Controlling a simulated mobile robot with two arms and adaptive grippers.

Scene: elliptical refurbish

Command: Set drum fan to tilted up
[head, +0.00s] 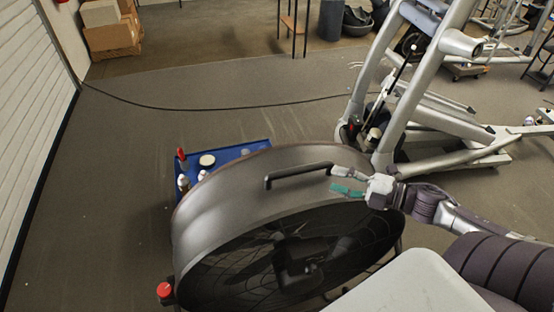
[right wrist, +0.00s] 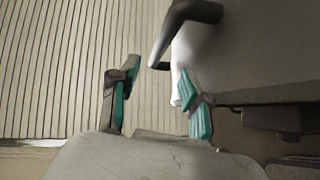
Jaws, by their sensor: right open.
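The drum fan (head: 225,210) stands on the floor in front of me, a wide grey drum with a dark grille facing toward me. A black handle (head: 298,174) is fixed on top of the drum. My right gripper (head: 340,180) is open at the right end of the handle, close to the drum's rim. In the right wrist view the two teal-padded fingers (right wrist: 160,100) are spread with nothing between them. The handle (right wrist: 185,25) and the drum's side (right wrist: 245,60) show just beyond the fingertips. Contact is unclear. My left gripper is not in view.
A blue tray (head: 255,147) with bottles and a round tin (head: 207,160) is behind the fan. A grey exercise machine (head: 400,100) stands to the right. A black cable (head: 200,108) crosses the floor. Open floor lies to the left, beside a white slatted wall (head: 35,90).

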